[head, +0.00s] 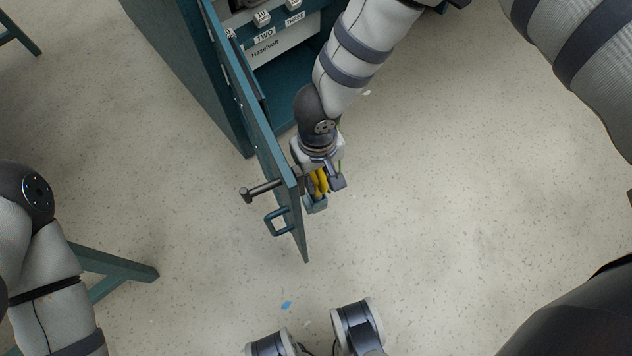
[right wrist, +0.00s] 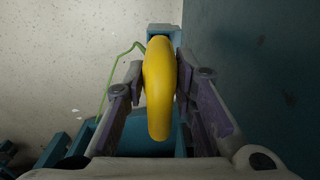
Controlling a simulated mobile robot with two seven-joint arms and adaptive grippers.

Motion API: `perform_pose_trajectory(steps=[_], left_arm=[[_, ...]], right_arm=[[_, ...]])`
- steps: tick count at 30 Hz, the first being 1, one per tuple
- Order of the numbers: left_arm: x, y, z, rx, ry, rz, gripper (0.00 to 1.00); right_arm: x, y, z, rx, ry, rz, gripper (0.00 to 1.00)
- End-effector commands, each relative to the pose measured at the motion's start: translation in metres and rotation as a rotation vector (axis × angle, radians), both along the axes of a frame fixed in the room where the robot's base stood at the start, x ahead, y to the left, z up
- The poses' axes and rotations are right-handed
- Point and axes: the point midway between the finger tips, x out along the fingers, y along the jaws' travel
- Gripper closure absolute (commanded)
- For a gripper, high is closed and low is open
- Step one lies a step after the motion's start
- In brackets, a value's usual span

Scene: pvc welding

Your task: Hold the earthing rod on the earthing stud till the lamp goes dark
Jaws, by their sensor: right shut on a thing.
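My right gripper (head: 326,192) is shut on a yellow rounded piece (head: 318,182), which looks like the earthing rod's handle. In the right wrist view the yellow piece (right wrist: 159,88) sits between the two fingers, and a thin green lead (right wrist: 117,66) runs beside it. The gripper is close to the inner side of the open cabinet door (head: 262,135). The rod's tip is hidden. I cannot make out the earthing stud or the lamp. My left arm shows at the left edge of the head view, but its gripper is out of frame.
The teal cabinet (head: 195,60) stands at the top, with a panel (head: 285,45) marked TWO, THREE and Hazelvolt inside. The door has a handle (head: 278,222) and a grey bar (head: 262,189) sticking out. The speckled floor (head: 450,200) to the right is clear.

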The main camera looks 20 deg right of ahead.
Motion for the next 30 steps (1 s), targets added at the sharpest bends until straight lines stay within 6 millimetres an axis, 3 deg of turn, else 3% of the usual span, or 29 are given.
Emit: perform_pose_trajectory(steps=[30], left_arm=[[0.02,0.0,0.034,0.0,-0.063,0.0,0.6]], right_arm=[[0.001,0.0,0.063,0.0,-0.003,0.0,1.0]])
